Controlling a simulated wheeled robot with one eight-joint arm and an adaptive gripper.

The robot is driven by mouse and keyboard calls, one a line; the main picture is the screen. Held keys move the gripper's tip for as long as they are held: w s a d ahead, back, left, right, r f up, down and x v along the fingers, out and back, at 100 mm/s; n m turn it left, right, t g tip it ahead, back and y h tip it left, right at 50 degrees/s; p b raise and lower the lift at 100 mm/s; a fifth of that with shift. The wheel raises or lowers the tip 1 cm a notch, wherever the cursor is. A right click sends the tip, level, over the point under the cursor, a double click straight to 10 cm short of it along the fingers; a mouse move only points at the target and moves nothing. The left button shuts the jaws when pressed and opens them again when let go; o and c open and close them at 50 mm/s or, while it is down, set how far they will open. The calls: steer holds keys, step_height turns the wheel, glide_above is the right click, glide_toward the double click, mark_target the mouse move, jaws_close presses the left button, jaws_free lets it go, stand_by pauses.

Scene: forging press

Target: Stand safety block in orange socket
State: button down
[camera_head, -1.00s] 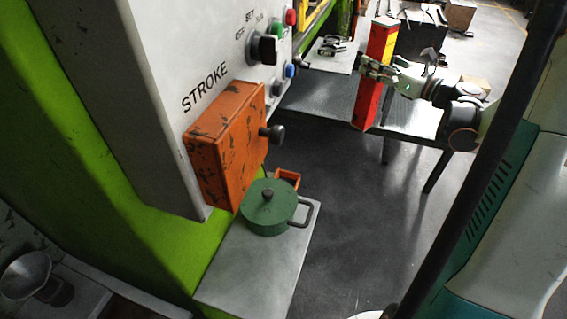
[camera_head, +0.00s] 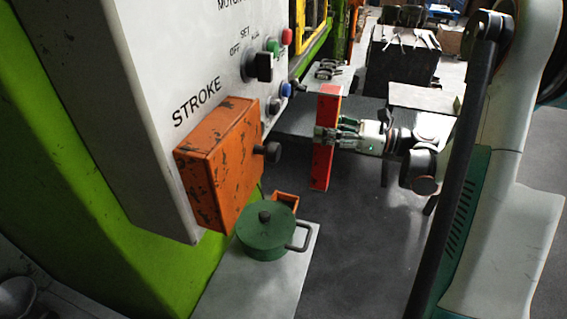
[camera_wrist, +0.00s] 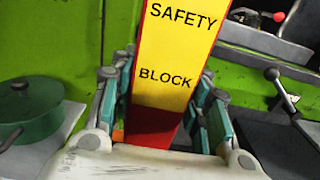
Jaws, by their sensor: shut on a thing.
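The safety block is a tall red bar (camera_head: 327,174) with a yellow face reading "SAFETY BLOCK" (camera_wrist: 178,50) in the wrist view. My gripper (camera_head: 328,136) is shut on it around its middle and holds it upright in the air, right of the control panel. In the wrist view my gripper's fingers (camera_wrist: 163,105) lie on both sides of the block. The orange socket (camera_head: 286,201) is a small open box on the grey shelf, behind the green pot. The block is apart from the socket, up and to its right in the head view.
A green lidded pot (camera_head: 266,232) stands on the grey shelf (camera_head: 255,284) close in front of the socket. An orange box with a black knob (camera_head: 218,163) juts from the white STROKE panel (camera_head: 168,65) above. A bench (camera_head: 300,118) stands behind the block.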

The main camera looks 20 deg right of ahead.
steer(key=a+b, duration=0.2)
steer(key=a, duration=0.9)
step_height(320, 180, down, 7)
steer(key=a+b, duration=0.1)
steer(key=b, duration=0.3)
steer(key=shift+w, duration=0.25)
steer(key=c, duration=1.3)
jaws_free()
steer(key=shift+f, duration=0.15)
steer(key=o, duration=0.4)
